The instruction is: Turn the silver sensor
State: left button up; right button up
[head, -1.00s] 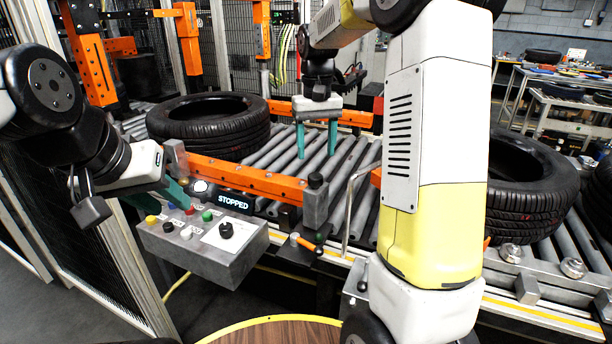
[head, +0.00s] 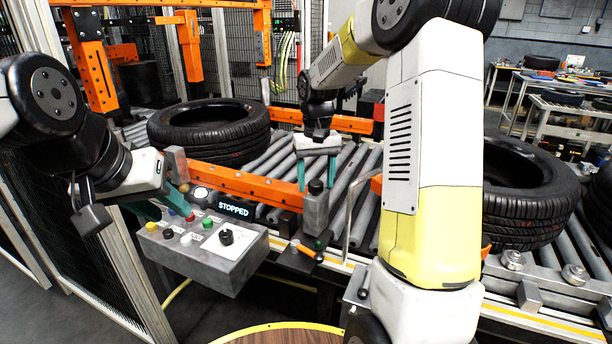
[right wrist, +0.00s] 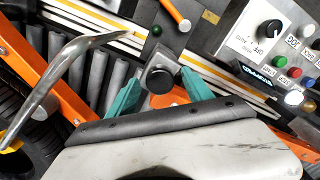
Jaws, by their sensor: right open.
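The silver sensor (head: 316,212), a grey block post with a dark round cap, stands upright at the near end of the orange rail. In the right wrist view its dark cap (right wrist: 159,76) sits between the teal fingertips. My right gripper (head: 318,172) is open, with one finger on each side of the cap; I cannot tell whether either touches it. My left gripper (head: 174,210) looks open and empty, its fingers just over the control box (head: 215,262) near the red button.
The orange rail (head: 243,184) runs beside the sensor across the rollers. A tyre (head: 210,140) lies behind it and another tyre (head: 525,215) lies at the right. The control box display reads STOPPED. An orange-handled lever (head: 305,250) sits just below the sensor.

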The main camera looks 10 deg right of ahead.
jog(key=shift+c, duration=0.5)
grip_shut()
jog(key=shift+m, duration=0.7)
jog(key=shift+o, duration=0.5)
grip_release()
jog(key=shift+r, duration=3.95)
